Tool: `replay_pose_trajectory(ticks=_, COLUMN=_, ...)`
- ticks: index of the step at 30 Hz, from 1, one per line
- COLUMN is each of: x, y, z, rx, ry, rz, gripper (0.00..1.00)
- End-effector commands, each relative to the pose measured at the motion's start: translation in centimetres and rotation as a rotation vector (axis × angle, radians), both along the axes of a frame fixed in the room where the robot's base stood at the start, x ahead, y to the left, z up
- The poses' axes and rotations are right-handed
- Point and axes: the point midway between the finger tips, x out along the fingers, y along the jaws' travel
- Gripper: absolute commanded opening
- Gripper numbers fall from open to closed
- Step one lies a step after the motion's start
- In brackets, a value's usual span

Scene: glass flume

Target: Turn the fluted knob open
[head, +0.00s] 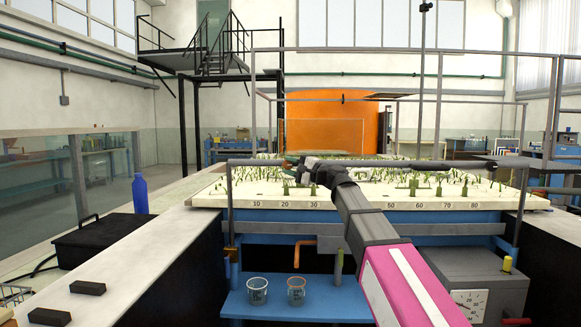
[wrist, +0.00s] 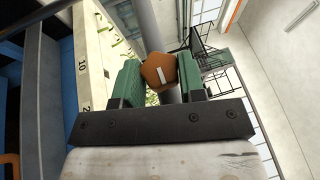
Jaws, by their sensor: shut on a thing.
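The knob (wrist: 157,68) is orange-brown with a many-sided outline and a short white mark on its face. In the wrist view it sits between the two green fingers of my gripper (wrist: 158,80), which is shut on it. The white mark is slightly tilted. A grey pipe or post runs behind the knob. In the head view my gripper (head: 312,168) is at the front rail of the planted flume bed, and I cannot make out the knob there.
The white planted bed (head: 240,200) has a number scale on its front edge. A grey rail frame (head: 229,195) stands around it. Two beakers (head: 257,291) stand on a blue shelf below. A grey box with a dial (head: 470,302) is at right, a blue bottle (head: 140,194) at left.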

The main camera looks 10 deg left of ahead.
Motion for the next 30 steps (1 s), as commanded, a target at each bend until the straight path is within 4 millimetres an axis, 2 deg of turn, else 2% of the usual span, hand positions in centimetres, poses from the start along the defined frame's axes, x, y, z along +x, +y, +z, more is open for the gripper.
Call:
replay_pose_trajectory(ticks=8, x=-0.02, y=0.04, z=-0.07, rx=0.068, ry=0.008, rz=0.001, gripper=0.13)
replay_pose_trajectory(ticks=21, x=0.0, y=0.05, z=-0.07, rx=0.077, ry=0.01, rz=0.001, gripper=0.13)
replay_pose_trajectory(ticks=22, x=0.0, y=0.05, z=-0.07, rx=0.077, ry=0.01, rz=0.001, gripper=0.4)
replay_pose_trajectory(ticks=24, x=0.0, y=0.05, z=-0.07, rx=0.076, ry=0.01, rz=0.001, gripper=0.63)
replay_pose_trajectory(ticks=30, x=-0.01, y=0.05, z=-0.06, rx=0.076, ry=0.01, rz=0.001, gripper=0.63)
